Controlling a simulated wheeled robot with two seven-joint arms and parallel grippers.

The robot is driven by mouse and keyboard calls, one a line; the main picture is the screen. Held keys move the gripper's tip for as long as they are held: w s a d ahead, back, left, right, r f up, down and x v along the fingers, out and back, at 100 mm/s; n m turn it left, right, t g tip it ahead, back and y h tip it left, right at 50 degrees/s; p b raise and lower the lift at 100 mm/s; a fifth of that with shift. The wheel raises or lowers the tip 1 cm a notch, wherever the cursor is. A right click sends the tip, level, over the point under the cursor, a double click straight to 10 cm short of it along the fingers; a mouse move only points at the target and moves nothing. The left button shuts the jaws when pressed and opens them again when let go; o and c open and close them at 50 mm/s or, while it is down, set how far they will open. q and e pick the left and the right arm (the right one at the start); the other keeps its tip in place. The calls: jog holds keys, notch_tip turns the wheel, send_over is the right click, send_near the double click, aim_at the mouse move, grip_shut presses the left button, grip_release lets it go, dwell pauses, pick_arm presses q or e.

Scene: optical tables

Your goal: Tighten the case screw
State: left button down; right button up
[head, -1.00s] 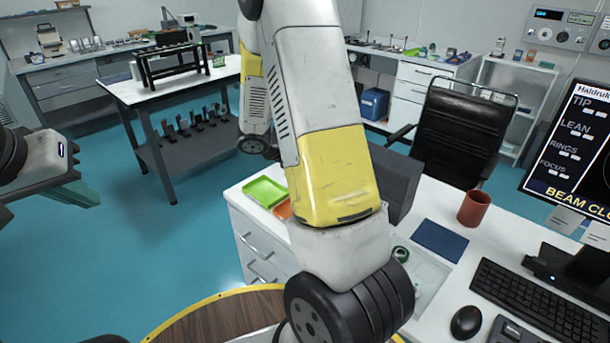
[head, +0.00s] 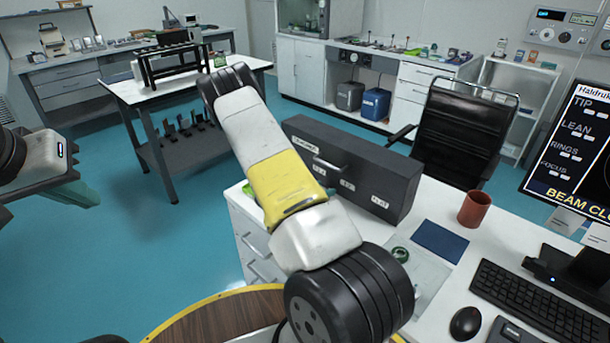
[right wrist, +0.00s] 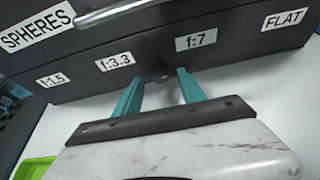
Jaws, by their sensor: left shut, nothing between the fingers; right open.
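The dark grey case (head: 350,150) stands on the white desk to the right of my right arm, with a handle and white labels on its front. In the right wrist view the case (right wrist: 230,58) fills the top, with labels SPHERES, f:1.5, f:3.3, f:7 and FLAT. A small dark knob-like piece, possibly the case screw (right wrist: 160,76), shows at its lower edge below the f:3.3 and f:7 labels. My right gripper (right wrist: 160,80) is open, its teal fingers either side of that piece; contact is unclear. In the head view my arm hides it. My left gripper (head: 82,194) is shut and empty at far left.
On the desk are a red-brown cup (head: 474,209), a blue pad (head: 440,240), a keyboard (head: 540,305) and a mouse (head: 466,322). A green tray (right wrist: 35,168) lies at lower left in the right wrist view. A black chair (head: 460,135) stands behind the desk.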

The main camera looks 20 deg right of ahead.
jog(key=shift+x, duration=1)
grip_shut()
jog(key=shift+w+n+g+h, duration=0.15)
jog(key=shift+n+g+h, duration=0.5)
jog(key=shift+n, duration=0.85)
grip_release()
jog(key=shift+a, duration=0.15)
jog(key=v, duration=0.7)
jog(key=shift+a+r, duration=0.25)
